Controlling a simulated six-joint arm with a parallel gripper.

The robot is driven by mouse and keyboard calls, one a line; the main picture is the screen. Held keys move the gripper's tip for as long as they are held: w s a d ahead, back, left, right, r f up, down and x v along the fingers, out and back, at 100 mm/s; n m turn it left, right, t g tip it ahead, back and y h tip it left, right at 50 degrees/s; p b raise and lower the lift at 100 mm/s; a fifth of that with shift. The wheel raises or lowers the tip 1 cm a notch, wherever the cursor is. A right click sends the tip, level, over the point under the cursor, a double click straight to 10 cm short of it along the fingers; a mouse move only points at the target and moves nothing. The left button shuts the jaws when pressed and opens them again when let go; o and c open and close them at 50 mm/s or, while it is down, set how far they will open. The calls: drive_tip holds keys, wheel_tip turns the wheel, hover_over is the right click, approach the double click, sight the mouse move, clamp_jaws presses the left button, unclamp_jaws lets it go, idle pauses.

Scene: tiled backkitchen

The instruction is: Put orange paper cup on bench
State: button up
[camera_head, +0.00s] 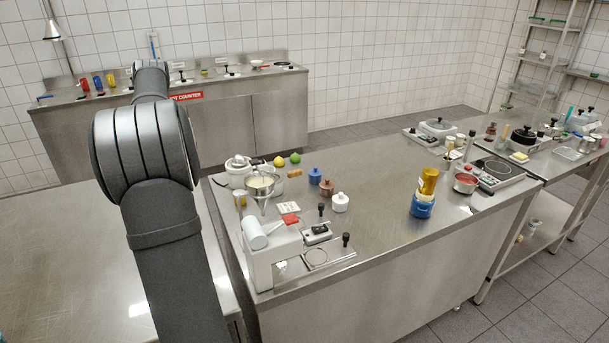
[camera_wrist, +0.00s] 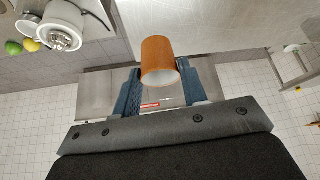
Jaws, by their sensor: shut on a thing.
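An orange paper cup (camera_wrist: 158,58) is held between the two blue fingers of my gripper (camera_wrist: 160,84) in the wrist view. My gripper is shut on its sides, and the cup's open end faces the camera. In the head view my arm fills the left side, and neither the gripper nor the cup can be made out. A steel bench (camera_head: 375,180) stands in the middle of the head view. A steel counter (camera_head: 225,120) with a red sign runs along the back wall.
The middle bench carries a white appliance (camera_head: 265,262), a lidded white jar (camera_head: 340,203), a yellow-orange container (camera_head: 428,180) above a blue one (camera_head: 421,208), and a red-filled pan (camera_head: 466,183). Bare steel shows between them. A lemon (camera_wrist: 13,48) and lime (camera_wrist: 31,45) show in the wrist view.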

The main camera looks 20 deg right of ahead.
drive_tip(key=s+d+m+h, duration=0.15)
drive_tip(key=s+d, duration=0.35)
drive_tip(key=d, duration=0.6)
drive_tip(key=s+d+m, duration=0.2)
drive_tip(key=s+d, duration=0.3)
drive_tip(key=d, duration=0.6)
drive_tip(key=s+d+m+h, duration=0.1)
drive_tip(key=s+d+m, duration=0.1)
drive_tip(key=s+d, duration=0.65)
drive_tip(key=s+d+f+m+g+h, duration=0.1)
drive_tip(key=s+d+m, duration=0.2)
drive_tip(key=s+d, duration=0.85)
drive_tip(key=s+d+f+m+h, duration=0.1)
drive_tip(key=s+d+m+h, duration=0.1)
drive_tip(key=s+d, duration=0.9)
wheel_tip(320, 180, down, 10)
drive_tip(key=s+a, duration=0.2)
drive_tip(key=a, duration=0.1)
drive_tip(key=w+f, duration=0.2)
drive_tip(key=w, duration=0.1)
drive_tip(key=w+a+f, duration=0.1)
drive_tip(key=w+f, duration=0.2)
drive_tip(key=w, duration=0.1)
drive_tip(key=w+a+f, duration=0.1)
drive_tip(key=w+f, duration=0.1)
drive_tip(key=w, duration=0.2)
drive_tip(key=shift+f, duration=2.3)
drive_tip(key=shift+f, duration=0.1)
